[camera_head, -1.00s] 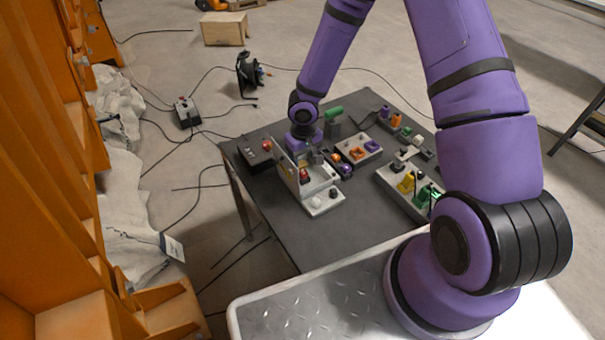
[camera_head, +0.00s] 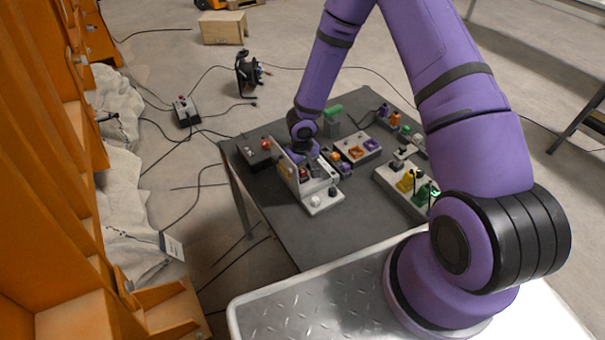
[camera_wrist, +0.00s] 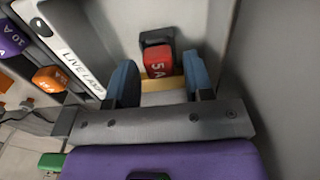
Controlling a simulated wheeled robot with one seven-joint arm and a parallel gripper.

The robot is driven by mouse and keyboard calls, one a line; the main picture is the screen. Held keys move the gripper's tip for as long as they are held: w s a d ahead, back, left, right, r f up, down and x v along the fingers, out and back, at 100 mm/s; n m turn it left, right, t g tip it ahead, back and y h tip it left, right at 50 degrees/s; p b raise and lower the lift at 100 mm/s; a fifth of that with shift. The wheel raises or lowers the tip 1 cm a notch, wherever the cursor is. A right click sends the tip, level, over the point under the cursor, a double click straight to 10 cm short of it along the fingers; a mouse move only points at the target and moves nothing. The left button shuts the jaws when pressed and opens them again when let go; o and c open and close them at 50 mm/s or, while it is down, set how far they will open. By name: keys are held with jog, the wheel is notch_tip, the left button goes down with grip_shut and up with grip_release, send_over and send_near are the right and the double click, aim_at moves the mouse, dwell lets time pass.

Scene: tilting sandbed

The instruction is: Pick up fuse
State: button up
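A red fuse marked 5 A (camera_wrist: 158,63) sits in a black holder (camera_wrist: 155,38) in the wrist view. My gripper (camera_wrist: 160,80) is open, with one blue-padded finger to the left of the fuse and one to the right. Gaps show between the fuse and both fingers. In the wrist view's left part are a purple fuse marked 10 A (camera_wrist: 12,40) and an orange fuse (camera_wrist: 50,78). In the head view my gripper (camera_head: 314,162) is down at the panel unit on the table, its fingers partly hidden.
A white strip lettered LIVE LAMP (camera_wrist: 70,45) stands close to my left finger, and a grey wall (camera_wrist: 270,60) rises at the right. The dark table (camera_head: 330,240) also holds a fuse tray (camera_head: 358,148) and a board with yellow and green parts (camera_head: 390,184). Its front area is clear.

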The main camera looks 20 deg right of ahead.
aim_at(303, 169)
jog(key=c, duration=0.8)
jog(key=shift+o, duration=0.2)
notch_tip(303, 169, up, 9)
jog(key=w+d+f, duration=0.2)
jog(key=w+d, duration=0.6)
jog(key=d, duration=0.3)
jog(key=shift+d, duration=0.2)
jog(key=shift+f, duration=0.1)
